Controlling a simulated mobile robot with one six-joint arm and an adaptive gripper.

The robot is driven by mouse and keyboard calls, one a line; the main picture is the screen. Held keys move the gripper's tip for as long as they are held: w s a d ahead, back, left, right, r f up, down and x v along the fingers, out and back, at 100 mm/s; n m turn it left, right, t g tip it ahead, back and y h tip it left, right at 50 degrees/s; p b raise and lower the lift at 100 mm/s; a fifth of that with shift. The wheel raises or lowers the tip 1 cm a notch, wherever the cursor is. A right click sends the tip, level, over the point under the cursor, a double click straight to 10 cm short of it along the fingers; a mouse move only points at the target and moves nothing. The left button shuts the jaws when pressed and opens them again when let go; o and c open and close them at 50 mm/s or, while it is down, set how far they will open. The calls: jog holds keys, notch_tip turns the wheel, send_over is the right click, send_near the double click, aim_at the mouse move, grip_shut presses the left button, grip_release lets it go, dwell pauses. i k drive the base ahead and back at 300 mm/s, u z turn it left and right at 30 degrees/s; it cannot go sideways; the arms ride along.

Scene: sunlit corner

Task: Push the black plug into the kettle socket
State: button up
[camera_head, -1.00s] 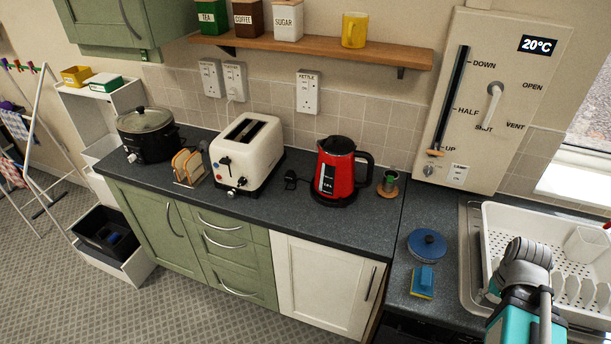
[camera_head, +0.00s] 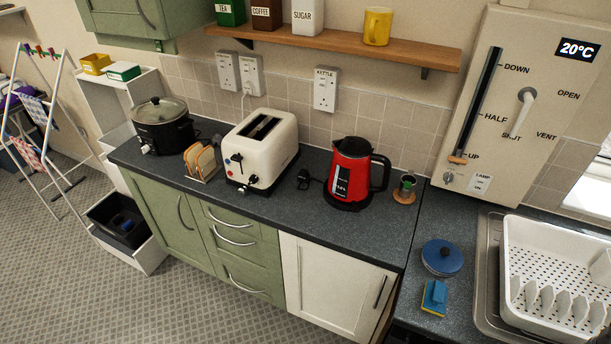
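The black plug (camera_head: 304,179) lies on the dark worktop between the toaster and the red kettle, close to the kettle's left side. The red kettle (camera_head: 352,172) stands upright on its black base, handle to the right. The kettle socket (camera_head: 325,92) is a white wall plate labelled KETTLE on the tiles, above and behind the plug. No plug shows in it. My gripper is not in view.
A white toaster (camera_head: 261,150) stands left of the plug, with a toast rack (camera_head: 202,163) and a black slow cooker (camera_head: 163,126) beyond it. A small cup on a coaster (camera_head: 404,196) is right of the kettle. A wooden shelf (camera_head: 400,56) runs above the sockets.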

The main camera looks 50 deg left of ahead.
aim_at(304, 176)
jog(key=u, duration=0.05)
jog(key=k, duration=1.35)
jog(key=u, duration=1.45)
jog(key=i, duration=0.85)
jog(key=u, duration=0.05)
